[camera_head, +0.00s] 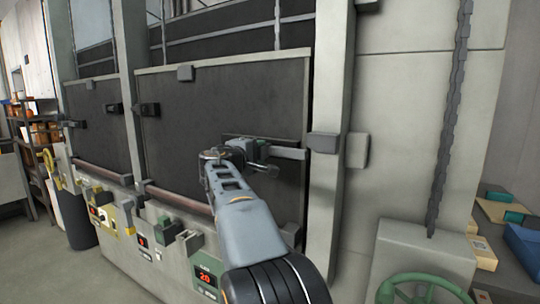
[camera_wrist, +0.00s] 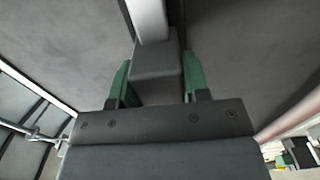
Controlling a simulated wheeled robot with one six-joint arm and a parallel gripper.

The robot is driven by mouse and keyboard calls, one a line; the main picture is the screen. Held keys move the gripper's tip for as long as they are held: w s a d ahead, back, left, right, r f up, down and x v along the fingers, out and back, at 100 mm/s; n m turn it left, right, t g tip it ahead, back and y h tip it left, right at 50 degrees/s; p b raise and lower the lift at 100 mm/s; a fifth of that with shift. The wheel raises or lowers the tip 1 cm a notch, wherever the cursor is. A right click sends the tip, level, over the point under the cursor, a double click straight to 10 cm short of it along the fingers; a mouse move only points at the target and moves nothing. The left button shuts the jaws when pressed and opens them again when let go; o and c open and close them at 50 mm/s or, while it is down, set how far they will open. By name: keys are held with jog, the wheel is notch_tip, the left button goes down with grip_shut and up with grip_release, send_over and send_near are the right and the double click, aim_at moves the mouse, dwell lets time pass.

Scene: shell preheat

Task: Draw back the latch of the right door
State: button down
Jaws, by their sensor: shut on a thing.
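The right door (camera_head: 190,115) is a dark panel in a pale frame and stands shut. Its latch (camera_head: 288,153) is a grey bar lying across the door's right side, pointing toward a grey block (camera_head: 323,142) on the post. I cannot tell whether the bar's tip lies inside that block. My gripper (camera_head: 232,153) is at the left part of the latch. In the wrist view, the green fingers of my gripper (camera_wrist: 155,80) close on both sides of a grey block, the latch's handle (camera_wrist: 155,62). My gripper hides part of the latch in the head view.
A second dark door (camera_head: 97,125) is on the left. A green handwheel (camera_head: 420,288) is at the lower right, near a hanging chain (camera_head: 450,120). Shelves stand far left.

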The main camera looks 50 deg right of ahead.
jog(key=shift+w+a, duration=0.15)
jog(key=shift+w, duration=0.2)
jog(key=c, duration=1)
grip_release()
jog(key=o, duration=0.3)
jog(key=shift+w+f, duration=0.1)
jog(key=shift+w, duration=0.1)
jog(key=shift+o, duration=0.5)
jog(key=shift+s, duration=0.15)
jog(key=b+v, duration=0.3)
jog(key=v, duration=1)
jog(key=shift+a, duration=0.4)
